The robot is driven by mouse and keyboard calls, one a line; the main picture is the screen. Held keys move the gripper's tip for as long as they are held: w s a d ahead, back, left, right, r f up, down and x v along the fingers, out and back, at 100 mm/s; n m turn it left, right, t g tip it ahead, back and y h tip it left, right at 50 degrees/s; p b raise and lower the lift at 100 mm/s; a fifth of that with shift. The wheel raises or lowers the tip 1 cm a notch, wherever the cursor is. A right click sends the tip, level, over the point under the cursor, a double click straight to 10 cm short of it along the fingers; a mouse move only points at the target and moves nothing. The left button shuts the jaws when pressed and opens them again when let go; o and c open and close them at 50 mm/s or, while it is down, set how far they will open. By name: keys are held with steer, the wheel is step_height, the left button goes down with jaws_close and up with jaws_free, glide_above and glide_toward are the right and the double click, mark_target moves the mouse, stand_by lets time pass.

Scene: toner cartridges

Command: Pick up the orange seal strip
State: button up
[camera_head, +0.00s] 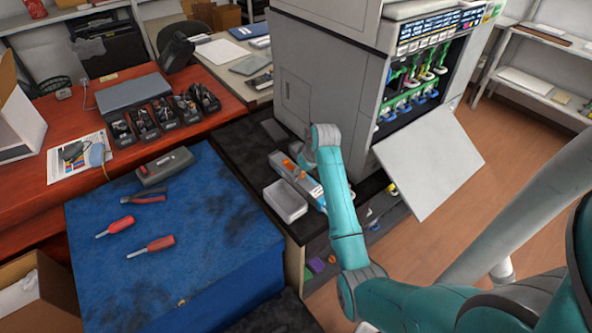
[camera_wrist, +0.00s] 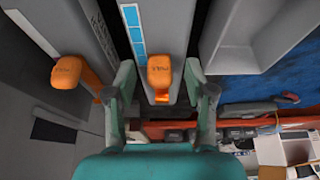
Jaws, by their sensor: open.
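One orange tab (camera_wrist: 159,70) stands between my fingers, on the end of a long grey cartridge (camera_wrist: 176,25) with a blue-and-white label. The other orange tab (camera_wrist: 67,73) is left of my left finger, on a second grey part, with an orange strip trailing beside it. I cannot tell which is the named seal strip. My gripper (camera_wrist: 160,78) is open, its fingers on either side of the middle tab; contact is unclear. In the head view, orange (camera_head: 292,164) shows beside my wrist.
A grey tray (camera_head: 285,201) lies beside the cartridge on the dark counter. The large printer (camera_head: 322,75) stands close behind, its door panel (camera_head: 430,162) open at right. The blue mat (camera_head: 175,235) holds red-handled screwdrivers and pliers, with clear room around them.

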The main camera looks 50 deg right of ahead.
steer(key=c, duration=0.8)
steer(key=shift+r, duration=0.1)
step_height(320, 180, up, 15)
stand_by(0.7)
